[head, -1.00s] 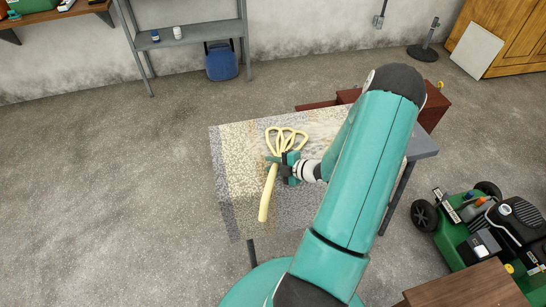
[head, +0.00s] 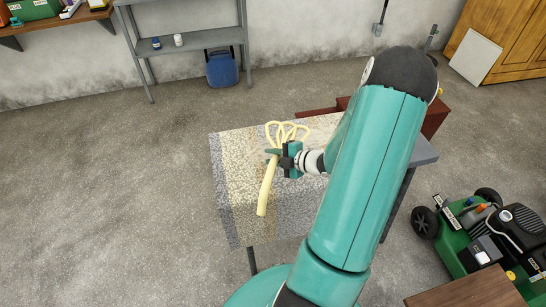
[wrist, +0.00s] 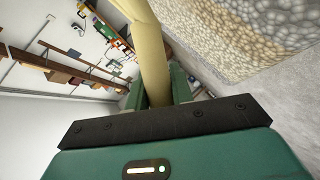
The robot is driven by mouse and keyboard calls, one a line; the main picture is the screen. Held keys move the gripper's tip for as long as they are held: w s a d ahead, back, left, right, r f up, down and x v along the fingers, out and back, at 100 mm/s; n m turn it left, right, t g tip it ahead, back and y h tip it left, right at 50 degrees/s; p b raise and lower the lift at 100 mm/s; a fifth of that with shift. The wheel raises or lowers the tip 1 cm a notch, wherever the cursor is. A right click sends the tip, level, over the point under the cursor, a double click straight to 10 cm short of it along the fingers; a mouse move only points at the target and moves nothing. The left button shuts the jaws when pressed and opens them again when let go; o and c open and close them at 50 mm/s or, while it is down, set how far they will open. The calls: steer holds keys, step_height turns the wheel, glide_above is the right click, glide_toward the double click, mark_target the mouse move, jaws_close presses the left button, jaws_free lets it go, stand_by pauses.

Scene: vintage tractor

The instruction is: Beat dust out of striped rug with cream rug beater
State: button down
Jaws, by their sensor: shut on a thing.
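The cream rug beater (head: 266,189) has a looped head pointing to the back and a thick handle pointing to the front. My gripper (head: 275,158) is shut on it near where the handle meets the loops. In the wrist view the cream shaft (wrist: 152,65) runs up between my gripper's fingers (wrist: 158,92). The beater is over the rug in the head view; the wrist view shows a gap beside the rug (wrist: 235,35).
A green mower (head: 490,235) stands at the right, with a brown wooden surface (head: 468,290) in front of it. A grey shelf (head: 190,45) and a blue container (head: 221,67) are at the back wall. The floor at left is clear.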

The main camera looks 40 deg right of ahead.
step_height(320, 180, down, 8)
step_height(320, 180, up, 8)
stand_by(0.4)
steer(key=shift+r, duration=0.3)
stand_by(1.2)
